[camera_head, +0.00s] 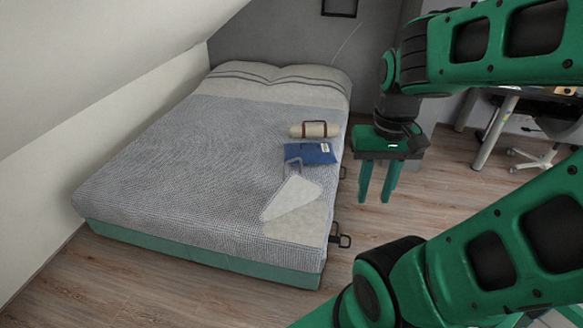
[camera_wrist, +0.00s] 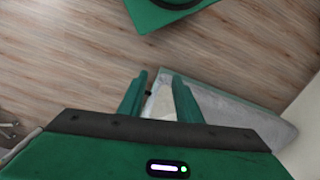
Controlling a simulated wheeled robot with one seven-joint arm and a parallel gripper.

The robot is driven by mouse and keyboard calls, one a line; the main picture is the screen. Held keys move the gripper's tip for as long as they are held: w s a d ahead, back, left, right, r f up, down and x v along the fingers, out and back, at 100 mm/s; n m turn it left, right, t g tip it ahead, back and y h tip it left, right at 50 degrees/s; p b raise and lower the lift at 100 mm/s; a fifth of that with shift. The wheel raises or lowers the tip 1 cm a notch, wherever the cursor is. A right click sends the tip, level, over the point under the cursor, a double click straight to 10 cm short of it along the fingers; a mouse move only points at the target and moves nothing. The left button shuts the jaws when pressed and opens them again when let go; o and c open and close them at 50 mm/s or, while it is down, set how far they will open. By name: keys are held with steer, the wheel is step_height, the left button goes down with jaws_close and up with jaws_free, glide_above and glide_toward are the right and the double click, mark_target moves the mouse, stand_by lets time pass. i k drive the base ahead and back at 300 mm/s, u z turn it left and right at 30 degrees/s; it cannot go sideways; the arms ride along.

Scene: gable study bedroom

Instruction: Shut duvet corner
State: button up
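The grey-blue woven duvet (camera_head: 180,150) covers the bed in the head view. Near its front right corner a flap lies turned back, and a cream patch (camera_head: 296,215) with a pale edge shows there. My gripper (camera_head: 375,197) is open and empty, pointing down, beside the bed's right side in the picture and apart from the duvet. In the wrist view the gripper's two green fingers (camera_wrist: 160,76) stand apart with nothing held. Part of the bed (camera_wrist: 235,115) shows behind and right of them, with a cream area between the fingers.
A blue folded item (camera_head: 310,153) and a cream roll with brown straps (camera_head: 314,130) lie on the duvet. Black handles (camera_head: 342,239) stick out from the bed's right side. Wooden floor (camera_head: 445,195) is clear beside the bed. A desk (camera_head: 500,120) and chair stand at right.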

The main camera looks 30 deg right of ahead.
mark_target(296, 191)
steer(key=k, duration=1.2)
steer(key=z, duration=0.5)
steer(key=i, duration=1.9)
steer(key=u, duration=0.75)
